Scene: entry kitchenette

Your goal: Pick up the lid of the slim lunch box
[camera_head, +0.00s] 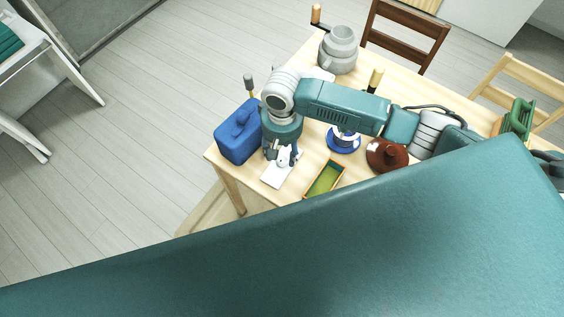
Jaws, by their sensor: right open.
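My right gripper (283,158) is open and points down at the table's near left corner. A flat white piece (274,179) lies right below it, partly covered by the fingers; it may be the lunch box lid. I cannot tell whether the fingers touch it. A slim open box (311,192) with an orange rim and green inside stands just right of the white piece; it may be the lunch box. My left gripper is not in view.
A blue case with a handle (236,135) stands close left of my gripper. A brown lidded pot (388,156), a blue saucer (332,141) and a grey grinder-like pot (339,52) are on the wooden table (306,62). A dark chair (405,30) stands behind it.

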